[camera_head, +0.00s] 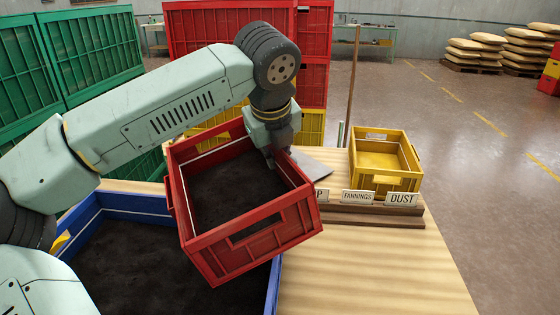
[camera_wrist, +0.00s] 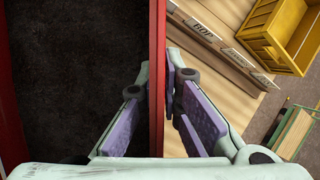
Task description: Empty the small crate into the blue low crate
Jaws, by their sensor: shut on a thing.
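The small red crate (camera_head: 250,243) hangs over the right part of the blue low crate (camera_head: 130,207) in the head view. It is tilted a little and holds dark loose material (camera_head: 238,190). My gripper (camera_head: 270,157) is shut on the red crate's far right wall. In the wrist view my gripper (camera_wrist: 160,105) has one finger on each side of the red wall (camera_wrist: 157,60), with the dark fill to the left. The blue low crate has dark material on its floor. Part of it is hidden by my arm and the red crate.
A yellow crate (camera_head: 378,178) stands on the wooden table (camera_head: 375,260) at the right, behind a rack with label cards (camera_head: 358,197). A grey flat piece (camera_head: 312,166) lies near my gripper. Stacked red crates (camera_head: 313,85) and green crates (camera_head: 95,40) stand behind. The table's front right is clear.

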